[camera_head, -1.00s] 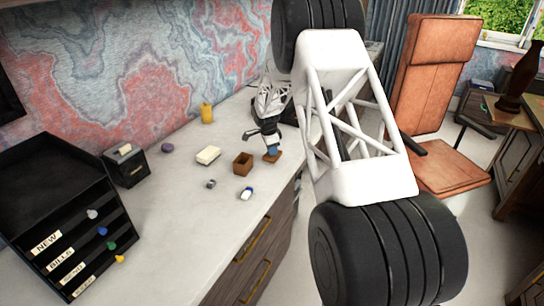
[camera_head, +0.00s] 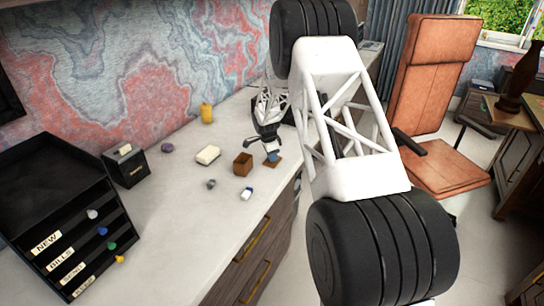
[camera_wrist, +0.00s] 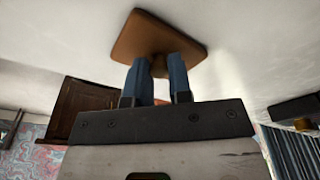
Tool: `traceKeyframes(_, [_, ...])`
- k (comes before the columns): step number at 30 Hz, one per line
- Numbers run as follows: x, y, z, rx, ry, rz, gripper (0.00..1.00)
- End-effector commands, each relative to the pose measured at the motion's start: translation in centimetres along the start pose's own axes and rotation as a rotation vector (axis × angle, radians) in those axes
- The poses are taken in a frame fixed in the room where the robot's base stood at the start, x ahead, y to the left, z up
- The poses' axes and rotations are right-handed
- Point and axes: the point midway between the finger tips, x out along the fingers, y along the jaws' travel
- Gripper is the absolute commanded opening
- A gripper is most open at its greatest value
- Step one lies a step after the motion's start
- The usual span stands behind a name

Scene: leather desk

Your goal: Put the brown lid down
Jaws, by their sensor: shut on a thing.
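The brown lid (camera_head: 278,163) is a flat, square plate with a knob. In the wrist view, my gripper (camera_wrist: 158,68) is shut on the knob of the lid (camera_wrist: 160,32), with a blue finger on each side. In the head view, my gripper (camera_head: 271,154) points down over the desk, right of a small brown box (camera_head: 243,165). The lid is level, at or very near the desk surface; I cannot tell if it touches. The box also shows in the wrist view (camera_wrist: 82,103).
A black box (camera_head: 125,167) and a black organizer (camera_head: 60,215) stand left. The desk's front edge is close to the lid.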

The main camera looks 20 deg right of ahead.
Motion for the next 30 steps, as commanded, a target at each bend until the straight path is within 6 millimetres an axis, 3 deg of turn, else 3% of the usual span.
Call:
traceKeyframes(8, [0.3,0.0,0.1,0.000,0.000,0.000,0.00])
traceKeyframes(9, [0.3,0.0,0.0,0.000,0.000,0.000,0.26])
traceKeyframes(13, [0.3,0.0,0.1,0.000,0.000,0.000,0.45])
traceKeyframes(23, [0.2,0.0,0.0,0.000,0.000,0.000,0.45])
traceKeyframes(30, [-1.1,0.0,0.0,0.000,0.000,-0.002,0.45])
